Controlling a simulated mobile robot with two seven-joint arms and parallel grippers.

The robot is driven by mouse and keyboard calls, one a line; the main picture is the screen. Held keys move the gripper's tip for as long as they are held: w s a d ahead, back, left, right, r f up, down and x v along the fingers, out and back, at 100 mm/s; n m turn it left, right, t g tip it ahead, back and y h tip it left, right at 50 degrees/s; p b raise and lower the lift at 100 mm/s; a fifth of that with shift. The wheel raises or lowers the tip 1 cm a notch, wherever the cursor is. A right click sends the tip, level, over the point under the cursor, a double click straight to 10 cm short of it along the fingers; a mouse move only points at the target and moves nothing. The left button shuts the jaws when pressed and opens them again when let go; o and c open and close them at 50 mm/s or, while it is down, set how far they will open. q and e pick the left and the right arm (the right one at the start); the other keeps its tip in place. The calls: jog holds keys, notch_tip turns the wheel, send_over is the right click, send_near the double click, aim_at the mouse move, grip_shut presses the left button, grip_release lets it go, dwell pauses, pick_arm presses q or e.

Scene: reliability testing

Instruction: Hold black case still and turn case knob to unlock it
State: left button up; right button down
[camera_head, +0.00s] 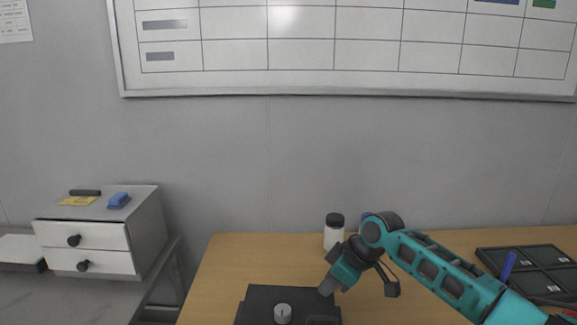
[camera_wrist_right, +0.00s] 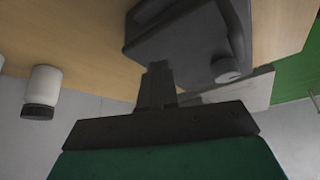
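The black case (camera_head: 262,298) lies on the wooden table at the bottom of the head view, partly cut off by the frame edge. Its round grey knob (camera_head: 282,313) is on top. The case (camera_wrist_right: 180,35) and a round knob (camera_wrist_right: 228,72) also show in the right wrist view. My right gripper (camera_head: 328,287) is by the case's far right corner, to the right of the knob and apart from it. In the wrist view its fingers (camera_wrist_right: 158,72) look together, with tips close to the case; contact is unclear. My left gripper is not in view.
A white bottle with a dark cap (camera_head: 334,232) stands behind my right gripper. A dark tray (camera_head: 490,258) with a blue item lies at the right. A white drawer unit (camera_head: 150,222) stands at the left. The wooden table (camera_head: 225,262) is clear left of the case.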

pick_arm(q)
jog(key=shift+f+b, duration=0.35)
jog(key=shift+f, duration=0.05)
pick_arm(e)
jog(key=shift+f, duration=0.8)
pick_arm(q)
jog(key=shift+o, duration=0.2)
